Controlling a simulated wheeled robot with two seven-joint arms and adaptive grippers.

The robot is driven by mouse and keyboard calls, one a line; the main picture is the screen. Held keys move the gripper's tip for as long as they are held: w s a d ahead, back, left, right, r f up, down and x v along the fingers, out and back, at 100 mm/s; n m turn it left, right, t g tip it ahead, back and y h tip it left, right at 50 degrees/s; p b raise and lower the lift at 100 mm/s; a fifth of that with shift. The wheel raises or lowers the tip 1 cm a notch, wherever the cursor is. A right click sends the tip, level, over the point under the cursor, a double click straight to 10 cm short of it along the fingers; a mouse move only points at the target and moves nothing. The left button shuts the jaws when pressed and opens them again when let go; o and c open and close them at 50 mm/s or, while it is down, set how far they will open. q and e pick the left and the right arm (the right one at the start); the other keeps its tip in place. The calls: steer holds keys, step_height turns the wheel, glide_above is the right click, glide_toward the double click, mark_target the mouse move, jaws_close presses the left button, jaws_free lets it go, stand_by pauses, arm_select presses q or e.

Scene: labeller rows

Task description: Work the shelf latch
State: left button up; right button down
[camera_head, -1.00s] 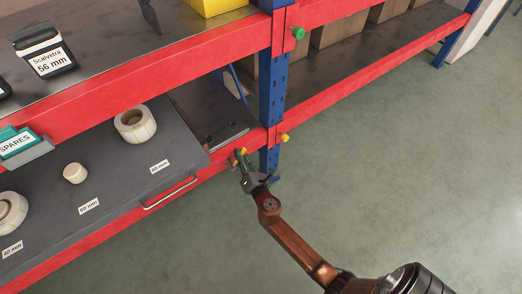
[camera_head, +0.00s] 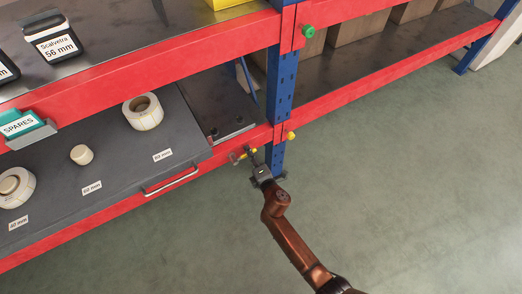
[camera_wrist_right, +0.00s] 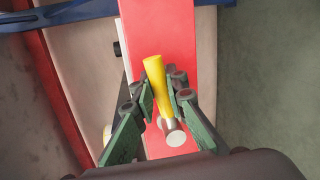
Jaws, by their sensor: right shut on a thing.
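The latch is on the red lower shelf beam, just left of the blue upright. In the right wrist view its yellow handle (camera_wrist_right: 154,75) stands tilted between my fingers, with a round silver metal end (camera_wrist_right: 173,130) below it. My right gripper (camera_wrist_right: 161,92) has its green-padded fingers closed on the handle, one on each side. In the head view my right gripper (camera_head: 257,165) reaches the beam from below, and the latch (camera_head: 245,154) shows small and partly hidden at its tips. My left gripper is not in view.
A grey pull-out board (camera_head: 120,185) with label rolls and a metal handle (camera_head: 171,180) lies left of the latch. The blue upright (camera_head: 281,90) is close on the right, with a yellow knob (camera_head: 291,135) and green knob (camera_head: 308,30). The floor (camera_head: 400,190) in front is clear.

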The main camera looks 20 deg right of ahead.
steer(key=shift+f, duration=0.3)
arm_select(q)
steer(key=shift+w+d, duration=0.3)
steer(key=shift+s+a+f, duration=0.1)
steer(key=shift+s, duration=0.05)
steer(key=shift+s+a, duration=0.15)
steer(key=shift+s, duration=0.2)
arm_select(e)
steer(key=c, duration=1.9)
jaws_free()
steer(key=shift+r, duration=0.15)
steer(key=shift+c, duration=0.2)
steer(key=shift+s, duration=0.2)
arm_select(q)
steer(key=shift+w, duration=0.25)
arm_select(e)
steer(key=s+r, duration=0.2)
steer(key=s, duration=0.9)
steer(key=shift+s+d, duration=0.2)
steer(key=shift+d, duration=0.1)
steer(key=shift+r, duration=0.1)
